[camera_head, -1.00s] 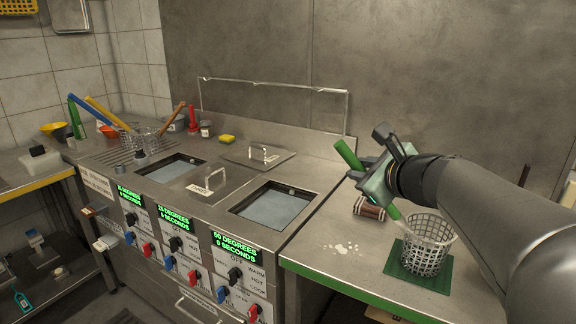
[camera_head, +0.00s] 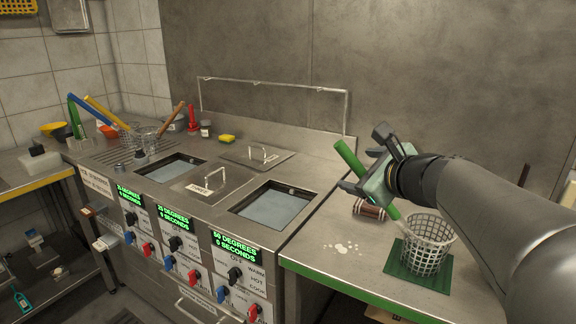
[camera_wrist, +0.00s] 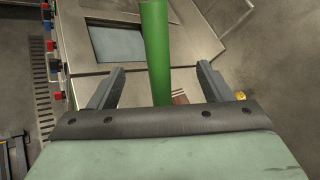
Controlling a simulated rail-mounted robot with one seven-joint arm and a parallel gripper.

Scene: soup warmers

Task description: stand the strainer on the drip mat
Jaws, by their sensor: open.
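The strainer (camera_head: 428,246) is a pale mesh basket with a long green handle (camera_head: 349,157). Its basket stands upright, or very nearly so, on the green drip mat (camera_head: 396,268), and the handle leans up and left. My gripper (camera_head: 360,180) is open around the handle. In the wrist view the handle (camera_wrist: 157,50) passes between the two spread fingers of my gripper (camera_wrist: 157,80), with gaps on both sides. Part of the handle is hidden behind my gripper in the head view.
A brown item (camera_head: 369,209) lies on the counter behind the mat, and white spots (camera_head: 342,248) lie left of it. The warmer with its open well (camera_head: 273,208) and lids is to the left. Handled tools (camera_head: 88,112) stand at the far left.

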